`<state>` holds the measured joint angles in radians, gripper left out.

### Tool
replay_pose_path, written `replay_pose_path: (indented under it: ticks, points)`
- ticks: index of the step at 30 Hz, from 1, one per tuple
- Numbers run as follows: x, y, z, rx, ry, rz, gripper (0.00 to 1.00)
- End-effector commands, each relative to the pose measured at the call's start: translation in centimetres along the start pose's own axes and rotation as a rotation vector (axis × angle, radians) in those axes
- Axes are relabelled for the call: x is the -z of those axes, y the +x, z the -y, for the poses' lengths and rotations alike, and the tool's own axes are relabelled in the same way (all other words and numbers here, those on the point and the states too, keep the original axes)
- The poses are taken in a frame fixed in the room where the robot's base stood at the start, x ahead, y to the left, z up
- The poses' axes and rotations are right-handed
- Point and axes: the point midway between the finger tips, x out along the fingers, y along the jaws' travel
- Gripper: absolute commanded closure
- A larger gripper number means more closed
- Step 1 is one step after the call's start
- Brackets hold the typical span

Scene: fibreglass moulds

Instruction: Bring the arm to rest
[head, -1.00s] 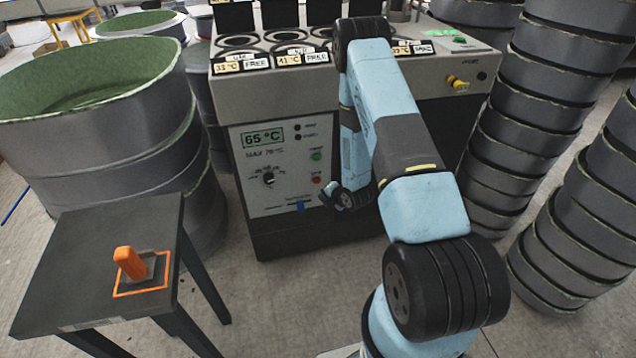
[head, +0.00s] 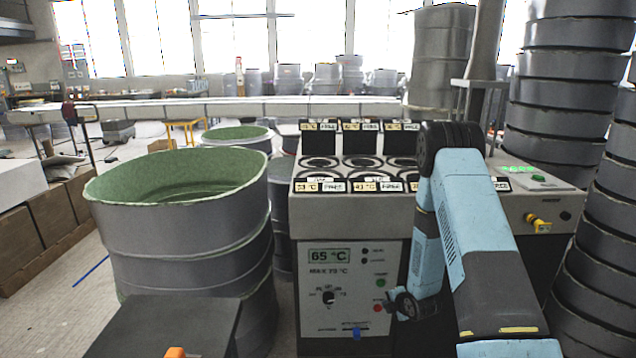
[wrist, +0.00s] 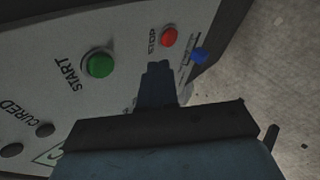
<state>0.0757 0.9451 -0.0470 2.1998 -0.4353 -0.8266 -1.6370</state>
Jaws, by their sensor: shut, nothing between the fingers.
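My arm (head: 480,240) is bent in front of the grey heated station (head: 350,240). Its blue links rise at the right and then drop toward the station's front. My gripper (head: 392,304) is low beside the right edge of the control panel and shows small in the head view. In the wrist view my gripper (wrist: 160,68) is shut and empty. Its tips are in front of the panel between the green START button (wrist: 99,64) and the red button (wrist: 169,37). I cannot tell if they touch it.
A large grey mould (head: 180,240) with a green inside stands left of the station. A dark small table (head: 150,325) with an orange item (head: 175,352) is at the lower left. Tall mould stacks (head: 570,100) crowd the right. A yellow knob (head: 540,224) sticks out of the station.

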Motion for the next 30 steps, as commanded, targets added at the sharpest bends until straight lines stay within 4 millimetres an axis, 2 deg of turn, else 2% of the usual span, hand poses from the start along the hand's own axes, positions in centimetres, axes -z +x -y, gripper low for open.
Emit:
replay_pose_path:
  ticks: [1,3,8,15,21,30]
  points:
    - [-0.5,-1.0,-1.7,0.003,0.028,0.015,1.0]
    - [-1.1,-2.3,-3.3,0.015,0.075,0.032,1.0]
    - [-2.1,-5.6,-6.9,0.039,0.184,0.074,1.0]
    - [-3.1,-11.2,-11.6,0.066,0.359,0.136,1.0]
    - [-3.4,-16.3,-14.7,0.079,0.514,0.185,1.0]
    - [-2.9,-24.6,-18.1,0.089,0.754,0.251,1.0]
